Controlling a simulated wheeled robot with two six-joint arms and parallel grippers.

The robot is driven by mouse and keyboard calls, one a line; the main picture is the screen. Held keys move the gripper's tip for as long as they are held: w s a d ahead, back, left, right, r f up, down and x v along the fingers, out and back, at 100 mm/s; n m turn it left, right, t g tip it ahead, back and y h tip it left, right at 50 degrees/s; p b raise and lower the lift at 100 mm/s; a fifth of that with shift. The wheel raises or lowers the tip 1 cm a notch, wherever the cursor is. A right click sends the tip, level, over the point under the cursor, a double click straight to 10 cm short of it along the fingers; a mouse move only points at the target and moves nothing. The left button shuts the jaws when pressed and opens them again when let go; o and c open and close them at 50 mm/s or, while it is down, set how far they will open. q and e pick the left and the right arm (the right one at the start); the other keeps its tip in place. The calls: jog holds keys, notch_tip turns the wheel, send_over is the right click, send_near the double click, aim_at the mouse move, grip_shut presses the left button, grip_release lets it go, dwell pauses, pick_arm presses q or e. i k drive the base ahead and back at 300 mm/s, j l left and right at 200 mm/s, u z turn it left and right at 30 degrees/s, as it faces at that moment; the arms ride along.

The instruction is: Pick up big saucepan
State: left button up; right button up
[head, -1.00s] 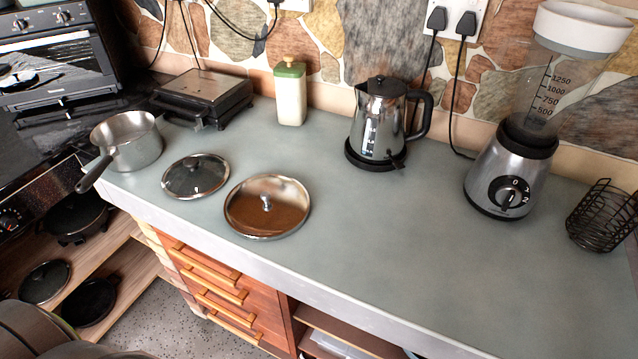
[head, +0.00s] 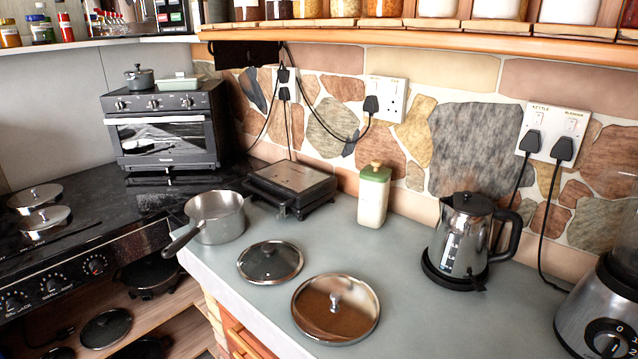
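A steel saucepan (head: 217,217) with a dark handle stands upright and uncovered at the left end of the grey counter. Its handle points to the front left and reaches past the counter edge. A smaller dark lidded pot (head: 139,77) sits on top of the oven at the back left. A glass lid (head: 270,262) and a larger steel lid (head: 336,308) lie on the counter to the right of the saucepan. Neither of my grippers is in view.
A grill press (head: 290,187), a green-topped canister (head: 373,196), a kettle (head: 460,240) and a blender (head: 603,310) stand along the counter (head: 425,318). A black hob (head: 85,210) lies left of the saucepan. Pans sit on the shelf below. A loaded wall shelf (head: 420,32) runs above.

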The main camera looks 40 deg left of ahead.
aim_at(214, 217)
jog(key=u, duration=1.85)
jog(key=z, duration=0.55)
jog(key=i+j+z, duration=0.1)
jog(key=j+z, duration=0.6)
jog(key=z, duration=0.15)
jog(key=j+z, duration=0.75)
jog(key=z, duration=0.15)
